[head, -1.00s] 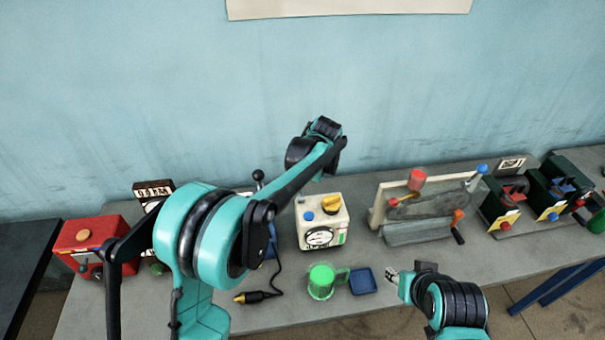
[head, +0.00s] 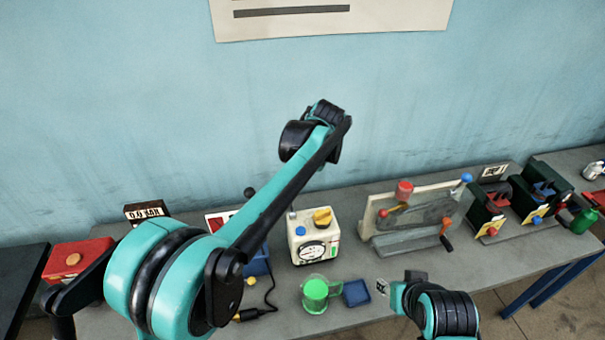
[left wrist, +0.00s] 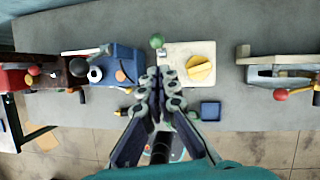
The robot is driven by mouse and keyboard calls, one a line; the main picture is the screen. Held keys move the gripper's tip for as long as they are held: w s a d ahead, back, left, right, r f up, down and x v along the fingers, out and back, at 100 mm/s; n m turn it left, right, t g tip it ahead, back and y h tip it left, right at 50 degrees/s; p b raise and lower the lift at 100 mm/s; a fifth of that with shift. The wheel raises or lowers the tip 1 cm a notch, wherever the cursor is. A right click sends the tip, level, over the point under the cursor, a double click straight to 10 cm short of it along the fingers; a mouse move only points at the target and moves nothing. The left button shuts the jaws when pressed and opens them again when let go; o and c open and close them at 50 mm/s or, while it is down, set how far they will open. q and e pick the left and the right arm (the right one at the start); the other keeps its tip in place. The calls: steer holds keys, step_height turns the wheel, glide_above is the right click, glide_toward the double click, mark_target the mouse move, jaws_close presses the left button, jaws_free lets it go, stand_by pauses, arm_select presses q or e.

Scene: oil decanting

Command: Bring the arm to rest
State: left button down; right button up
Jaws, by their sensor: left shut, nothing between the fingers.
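My left arm reaches up and across the middle of the head view, its far end raised in front of the blue wall above the table. Its fingers are hidden there behind the wrist. In the left wrist view my left gripper (left wrist: 159,75) is shut and empty, pointing down over the bench, with its fingertips beside the cream box (left wrist: 188,62). My right arm shows bent at the lower right of the head view, near the table's front edge; its fingers do not show.
On the grey table (head: 400,262) stand the cream box with a yellow knob (head: 313,240), a green mug (head: 315,293), a blue tray (head: 356,292), a lever stand (head: 415,222) and a red box (head: 75,259). Dark green machines (head: 530,195) stand at the right. The wall side above is free.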

arm_select(q)
steer(key=shift+s+a, duration=0.1)
steer(key=s+a+f+n+t+h+b, duration=0.1)
steer(key=s+a+f+n+b, duration=0.35)
steer(key=s+n, duration=0.4)
steer(key=s+a+f+n+t+h+b, duration=0.1)
steer(key=s+a+f+n+b, duration=0.4)
steer(key=s+n, duration=0.35)
steer(key=s+a+f+n+t+b, duration=0.1)
steer(key=s+a+f+n+b, duration=0.2)
steer(key=s+f+n+b, duration=0.4)
steer(key=s+f+n, duration=0.5)
steer(key=n, duration=0.2)
steer(key=shift+s+a+f+h, duration=0.25)
steer(key=shift+f+h, duration=0.05)
steer(key=shift+f, duration=0.1)
